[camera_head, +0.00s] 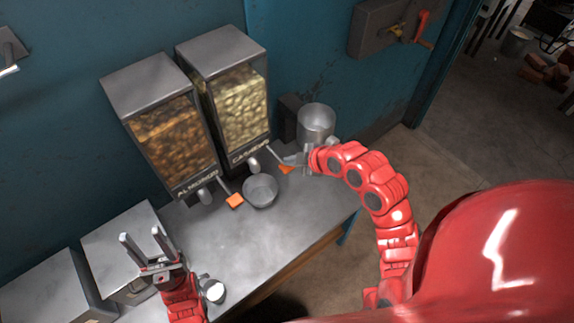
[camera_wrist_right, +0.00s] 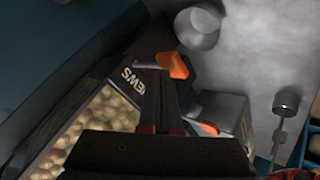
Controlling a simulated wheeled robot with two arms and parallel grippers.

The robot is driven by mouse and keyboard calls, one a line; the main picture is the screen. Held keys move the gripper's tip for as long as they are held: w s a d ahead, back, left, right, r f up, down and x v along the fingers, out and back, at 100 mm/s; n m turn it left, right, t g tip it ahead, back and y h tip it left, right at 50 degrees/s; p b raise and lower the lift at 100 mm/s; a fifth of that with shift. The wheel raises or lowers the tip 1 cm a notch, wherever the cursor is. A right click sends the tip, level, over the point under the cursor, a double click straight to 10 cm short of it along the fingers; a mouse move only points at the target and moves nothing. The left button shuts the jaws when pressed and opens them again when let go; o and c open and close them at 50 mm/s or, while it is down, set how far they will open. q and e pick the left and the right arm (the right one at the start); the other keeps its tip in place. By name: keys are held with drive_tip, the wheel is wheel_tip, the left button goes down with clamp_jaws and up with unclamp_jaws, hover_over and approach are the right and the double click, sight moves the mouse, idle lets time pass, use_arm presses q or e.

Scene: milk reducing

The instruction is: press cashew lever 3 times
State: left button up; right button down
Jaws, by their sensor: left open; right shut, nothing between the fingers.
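The cashew dispenser (camera_head: 240,105) is the right one of two glass-fronted dispensers in the head view. Its lever has an orange tip (camera_head: 286,169), which also shows in the wrist view (camera_wrist_right: 173,65) beside the label. A metal bowl (camera_head: 260,190) stands on the counter in front of the dispensers; it shows in the wrist view (camera_wrist_right: 198,25) too. My right gripper (camera_head: 298,160) is shut and empty, close by the cashew lever; its fingers (camera_wrist_right: 160,88) lie near the orange tip. I cannot tell if they touch. My left gripper (camera_head: 147,243) is open and empty at the lower left.
The almond dispenser (camera_head: 165,130) with its orange lever (camera_head: 234,200) stands at the left. A metal pitcher (camera_head: 316,125) is behind my right gripper. A small metal item (camera_head: 212,290) is by my left gripper, and metal boxes (camera_head: 125,245) stand at the left. The middle counter (camera_head: 235,250) is clear.

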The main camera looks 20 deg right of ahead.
drive_tip(key=shift+f+b, duration=1.15)
drive_tip(key=shift+b, duration=0.1)
idle(0.8)
idle(0.4)
drive_tip(key=shift+r+p, duration=0.55)
drive_tip(key=shift+r, duration=1.15)
drive_tip(key=shift+r, duration=0.1)
drive_tip(key=shift+r+p, duration=1.05)
drive_tip(key=shift+r, duration=1.45)
drive_tip(key=shift+f, duration=0.1)
